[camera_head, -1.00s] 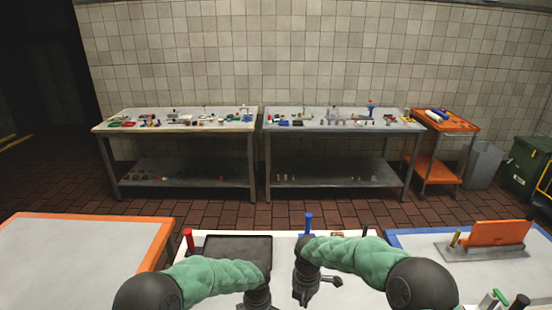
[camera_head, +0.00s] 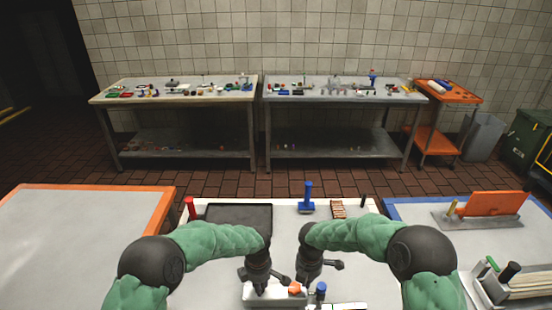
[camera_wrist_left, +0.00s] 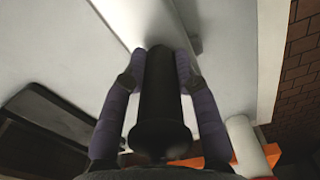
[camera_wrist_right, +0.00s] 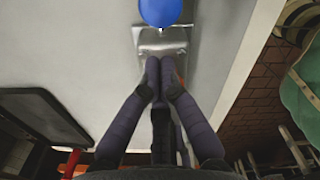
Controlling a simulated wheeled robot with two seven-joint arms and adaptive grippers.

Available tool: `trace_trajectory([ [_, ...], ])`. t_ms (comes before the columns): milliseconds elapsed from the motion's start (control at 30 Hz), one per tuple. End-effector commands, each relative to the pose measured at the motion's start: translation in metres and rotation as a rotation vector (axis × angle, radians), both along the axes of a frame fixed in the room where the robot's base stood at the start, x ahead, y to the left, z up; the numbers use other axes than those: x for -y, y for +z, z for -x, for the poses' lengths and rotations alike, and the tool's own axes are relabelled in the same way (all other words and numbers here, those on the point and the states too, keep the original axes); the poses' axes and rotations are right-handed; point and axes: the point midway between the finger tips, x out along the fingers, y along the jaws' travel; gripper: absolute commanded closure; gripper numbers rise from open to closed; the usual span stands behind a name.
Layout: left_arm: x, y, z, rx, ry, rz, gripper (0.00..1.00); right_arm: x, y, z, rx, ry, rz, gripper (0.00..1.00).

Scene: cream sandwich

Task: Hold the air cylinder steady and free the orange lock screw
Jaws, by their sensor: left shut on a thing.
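A pale grey block, apparently the air cylinder (camera_head: 263,290), lies near the front of the white bench. An orange knob, apparently the lock screw (camera_head: 295,288), shows on its right part. My left gripper (camera_head: 261,286) is over the block's left part. In the left wrist view its purple fingers (camera_wrist_left: 166,68) are shut on a black round handle (camera_wrist_left: 160,95). My right gripper (camera_head: 308,283) is close right of the orange knob, near a blue knob (camera_head: 321,289). In the right wrist view its fingertips (camera_wrist_right: 160,68) meet before a grey metal part, with the blue knob (camera_wrist_right: 161,10) beyond.
A dark tray (camera_head: 268,225), a red-topped post (camera_head: 190,207), a blue stand (camera_head: 307,203) and a brown ribbed piece (camera_head: 338,209) are farther back. The orange-edged bench (camera_head: 80,235) is left. The blue-edged bench (camera_head: 420,207) with fixtures is right.

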Motion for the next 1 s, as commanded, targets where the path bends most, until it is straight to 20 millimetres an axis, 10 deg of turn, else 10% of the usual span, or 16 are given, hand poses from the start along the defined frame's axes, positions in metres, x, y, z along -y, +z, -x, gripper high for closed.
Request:
trace_trajectory([
  [1000, 0.001, -0.003, 0.001, -0.003, -0.002, 0.001, 1.0, -0.002, -0.014, -0.002, 0.002, 0.0, -0.002, 1.0],
])
